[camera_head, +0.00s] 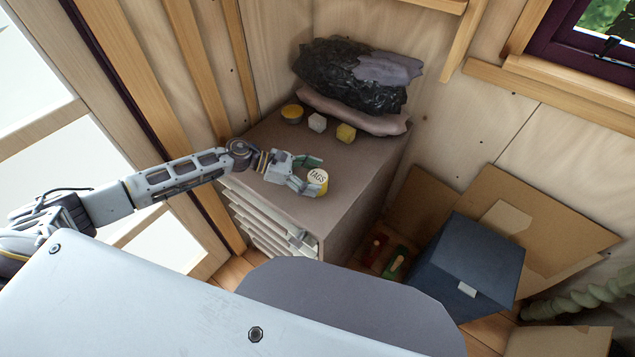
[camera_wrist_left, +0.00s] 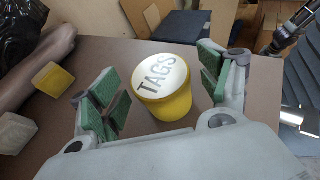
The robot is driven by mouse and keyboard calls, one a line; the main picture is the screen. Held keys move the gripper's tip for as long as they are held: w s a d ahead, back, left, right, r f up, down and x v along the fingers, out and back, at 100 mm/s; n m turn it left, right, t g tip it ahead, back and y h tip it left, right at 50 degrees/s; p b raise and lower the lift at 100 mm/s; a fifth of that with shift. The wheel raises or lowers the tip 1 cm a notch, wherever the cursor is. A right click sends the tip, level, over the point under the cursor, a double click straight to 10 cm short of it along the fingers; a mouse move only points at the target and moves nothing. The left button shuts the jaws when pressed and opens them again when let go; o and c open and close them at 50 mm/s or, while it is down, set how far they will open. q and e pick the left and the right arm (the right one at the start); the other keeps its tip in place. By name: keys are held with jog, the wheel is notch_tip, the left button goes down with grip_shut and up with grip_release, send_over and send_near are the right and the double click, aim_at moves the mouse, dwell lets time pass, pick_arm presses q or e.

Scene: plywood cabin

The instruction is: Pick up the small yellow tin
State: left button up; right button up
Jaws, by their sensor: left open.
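The small yellow tin (camera_head: 318,178) has a white lid marked "TAGS" and stands upright on the brown top of the drawer cabinet (camera_head: 370,183), near its front edge. In the left wrist view the yellow tin (camera_wrist_left: 165,90) sits between the two green-padded fingers. My left gripper (camera_head: 311,175) is open around the tin, with a gap visible on each side; the left wrist view also shows the open left gripper (camera_wrist_left: 160,92). My right gripper is not recognisable in either view.
A yellow block (camera_head: 346,133), a white block (camera_head: 317,122) and a round yellow-brown item (camera_head: 292,113) stand behind the tin. Black and pink bags (camera_head: 350,75) lie at the back. A dark blue box (camera_head: 465,265) stands right of the cabinet. The cabinet top right of the tin is clear.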

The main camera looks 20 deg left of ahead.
aim_at(327, 180)
pick_arm(q)
jog(key=x, duration=0.2)
jog(key=shift+w+d+f, duration=0.1)
jog(key=shift+w+d, duration=0.05)
jog(key=shift+d, duration=0.2)
jog(key=shift+x, duration=0.8)
jog(key=shift+f, duration=0.1)
pick_arm(e)
jog(key=shift+s+d+f, duration=0.1)
jog(key=shift+s+d, duration=0.15)
jog(key=shift+s, duration=0.6)
jog(key=shift+w, duration=0.3)
pick_arm(q)
jog(key=c, duration=1.2)
